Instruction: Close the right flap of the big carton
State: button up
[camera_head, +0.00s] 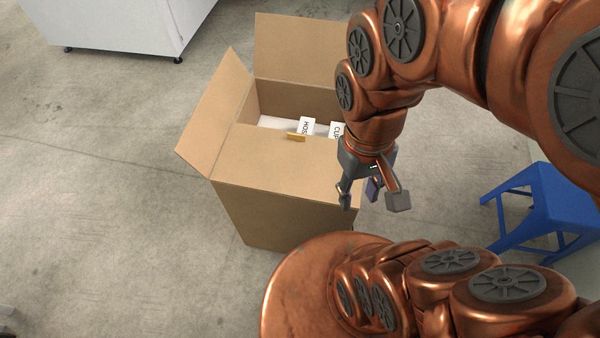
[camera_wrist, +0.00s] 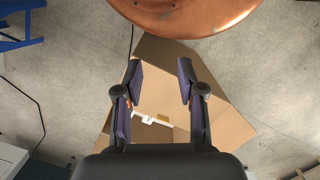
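The big carton (camera_head: 285,220) stands on the floor with its top partly open. Its left flap (camera_head: 217,110) leans outward and its far flap (camera_head: 300,50) stands up. Its near flap (camera_head: 265,160) lies folded over the near part of the opening. The right flap is not clearly visible in the head view, where my arm covers that side. My gripper (camera_head: 372,196) is open and empty, pointing down by the carton's near right corner. In the wrist view its fingers (camera_wrist: 160,72) are apart, with carton cardboard (camera_wrist: 165,90) below; contact cannot be told.
White labelled cards (camera_head: 306,126) stand inside the carton, and a small yellow piece (camera_head: 296,138) is at the near flap's edge. A blue stool (camera_head: 545,205) stands at the right. A white cabinet (camera_head: 120,25) is at the back left. Floor left of the carton is clear.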

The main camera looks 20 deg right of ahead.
aim_at(309, 51)
jog(key=k, duration=1)
jog(key=z, duration=1.4)
jog(key=i, duration=3.7)
jog(key=u, duration=3.6)
